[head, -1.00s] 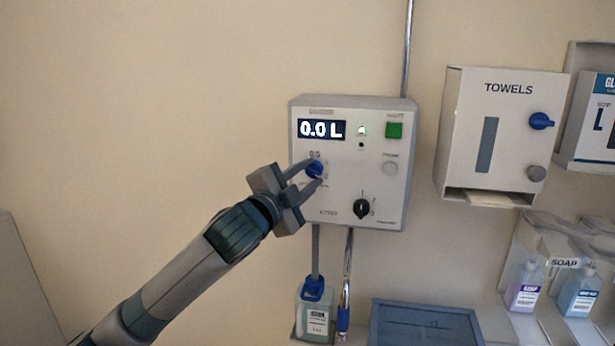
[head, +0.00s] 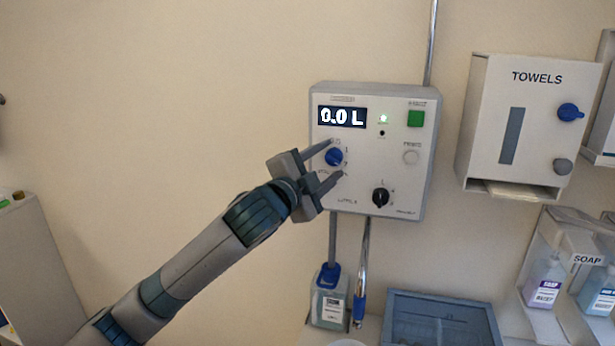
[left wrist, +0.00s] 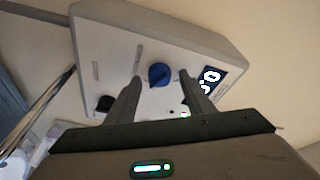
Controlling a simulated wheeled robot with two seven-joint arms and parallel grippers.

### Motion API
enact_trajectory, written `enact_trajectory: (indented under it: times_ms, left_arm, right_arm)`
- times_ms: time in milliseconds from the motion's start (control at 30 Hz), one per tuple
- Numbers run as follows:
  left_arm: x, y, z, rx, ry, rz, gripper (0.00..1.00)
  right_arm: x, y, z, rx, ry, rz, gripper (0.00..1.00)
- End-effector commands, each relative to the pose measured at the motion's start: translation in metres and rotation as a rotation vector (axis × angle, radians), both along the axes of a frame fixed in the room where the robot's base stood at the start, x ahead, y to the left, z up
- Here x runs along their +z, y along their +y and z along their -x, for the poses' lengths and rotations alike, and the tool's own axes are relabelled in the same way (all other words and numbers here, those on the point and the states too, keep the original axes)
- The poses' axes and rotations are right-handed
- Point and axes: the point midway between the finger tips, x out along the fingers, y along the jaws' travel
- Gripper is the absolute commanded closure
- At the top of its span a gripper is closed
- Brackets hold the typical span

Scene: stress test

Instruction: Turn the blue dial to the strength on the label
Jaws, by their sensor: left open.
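The blue dial (head: 334,157) is on the left of a grey wall-mounted dispenser box (head: 412,180), below a display (head: 342,117) that reads 0.0 L. Small numbers stand around the dial; their details are too small to read fully. My left gripper (head: 338,158) is open, with one finger above and one below the dial in the head view. In the left wrist view the dial (left wrist: 159,75) shows between and beyond the two fingers, apart from them. A bottle (head: 329,302) with a white label stands below the box; the label text is too small to read. My right gripper is not in view.
The box also carries a black knob (head: 380,197), a green button (head: 416,118) and a pale button (head: 411,157). A towel dispenser (head: 483,150) hangs to the right. A blue-grey tray (head: 440,297) and soap bottles (head: 545,280) are lower right.

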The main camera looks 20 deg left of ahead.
Motion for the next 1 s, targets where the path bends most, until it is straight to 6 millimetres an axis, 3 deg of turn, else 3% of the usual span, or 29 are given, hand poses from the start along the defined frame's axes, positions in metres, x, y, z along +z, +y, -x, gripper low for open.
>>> enact_trajectory:
  times_ms: [267, 867, 1000]
  left_arm:
    - [-0.005, 0.007, 0.025, 0.0, -0.002, -0.001, 0.52]
    - [-0.012, 0.041, 0.14, 0.0, -0.005, -0.003, 0.52]
    - [-0.014, 0.042, 0.137, 0.003, -0.002, 0.003, 0.52]
  right_arm:
    - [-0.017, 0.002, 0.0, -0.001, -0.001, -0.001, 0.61]
    - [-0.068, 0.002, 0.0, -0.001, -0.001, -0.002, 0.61]
    - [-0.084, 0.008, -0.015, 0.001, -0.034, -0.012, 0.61]
